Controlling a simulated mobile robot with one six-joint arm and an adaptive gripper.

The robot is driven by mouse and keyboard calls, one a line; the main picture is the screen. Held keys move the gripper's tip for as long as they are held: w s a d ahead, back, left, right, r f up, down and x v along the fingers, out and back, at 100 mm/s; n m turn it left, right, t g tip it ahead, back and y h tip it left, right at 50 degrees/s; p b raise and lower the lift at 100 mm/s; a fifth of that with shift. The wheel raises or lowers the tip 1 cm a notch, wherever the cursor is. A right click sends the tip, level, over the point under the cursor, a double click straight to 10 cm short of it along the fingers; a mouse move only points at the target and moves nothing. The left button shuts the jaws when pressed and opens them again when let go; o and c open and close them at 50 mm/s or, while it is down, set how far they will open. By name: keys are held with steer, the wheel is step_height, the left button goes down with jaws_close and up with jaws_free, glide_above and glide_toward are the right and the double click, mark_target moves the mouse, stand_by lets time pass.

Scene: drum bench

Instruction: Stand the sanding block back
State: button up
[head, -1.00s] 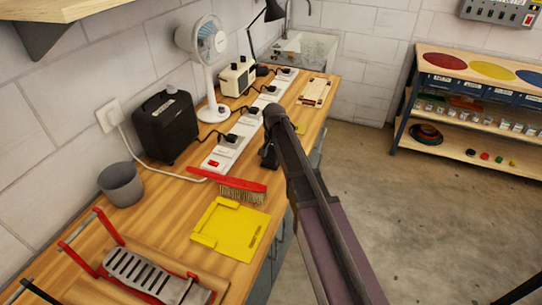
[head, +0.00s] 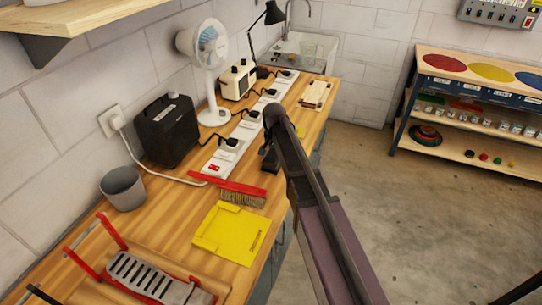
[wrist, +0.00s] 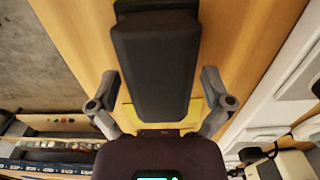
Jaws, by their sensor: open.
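A dark grey, rounded oblong block (wrist: 155,62), which I take to be the sanding block, shows between my fingers in the wrist view. Its dark side shows near the bench edge in the head view (head: 269,158), largely hidden by my arm. A yellow patch (wrist: 203,110) shows past its lower end, partly hidden; a bit of yellow also shows beside my arm in the head view (head: 301,132). My gripper (wrist: 158,75) is open, one finger on either side of the block, with gaps visible. I cannot tell how high the fingers are above the bench.
A white power strip (head: 226,150) with plugs runs along the bench. A red brush (head: 240,190) and a yellow dustpan (head: 230,235) lie nearer, with a grey cup (head: 123,188) to their left. A wooden board (head: 315,94) lies farther back.

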mark_target(274, 154)
steer(key=shift+r+p, duration=5.05)
steer(key=shift+r, duration=0.35)
steer(key=shift+s+d, duration=0.15)
steer(key=shift+s, duration=0.05)
steer(key=s+d+n, duration=0.2)
steer(key=s+d, duration=0.5)
steer(key=s, duration=0.4)
steer(key=s+d+n, duration=0.2)
steer(key=s+d, duration=0.6)
steer(key=s, duration=0.4)
